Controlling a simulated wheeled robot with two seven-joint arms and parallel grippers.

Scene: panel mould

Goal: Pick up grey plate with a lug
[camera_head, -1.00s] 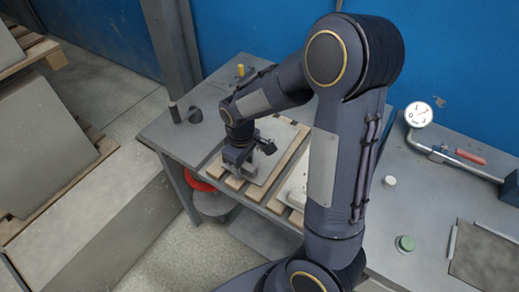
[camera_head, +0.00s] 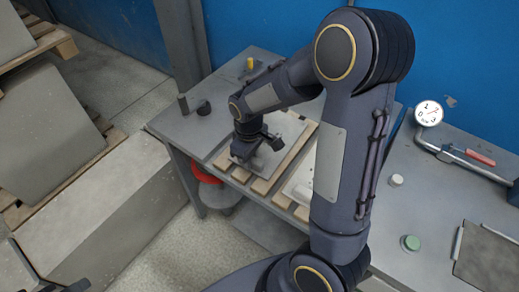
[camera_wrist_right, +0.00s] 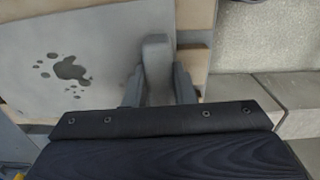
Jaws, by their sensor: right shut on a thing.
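The grey plate (camera_head: 288,128) lies on wooden slats on the metal table, partly hidden by my right arm. In the right wrist view the plate (camera_wrist_right: 85,45) is pale grey with dark blotches, and its upright lug (camera_wrist_right: 155,62) stands near one edge. My right gripper (camera_head: 243,154) is at the plate's near left end. In the wrist view the fingers of my right gripper (camera_wrist_right: 158,90) are on both sides of the lug, shut on it. I cannot see a gap under the plate. My left gripper cannot be made out.
The wooden slats (camera_head: 262,184) show beneath the plate. A post and short cylinder (camera_head: 203,107) stand at the table's left. A dial gauge (camera_head: 428,113), red-handled tool (camera_head: 480,158) and green knob (camera_head: 410,243) are on the right bench. Concrete slabs (camera_head: 48,125) are at the left.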

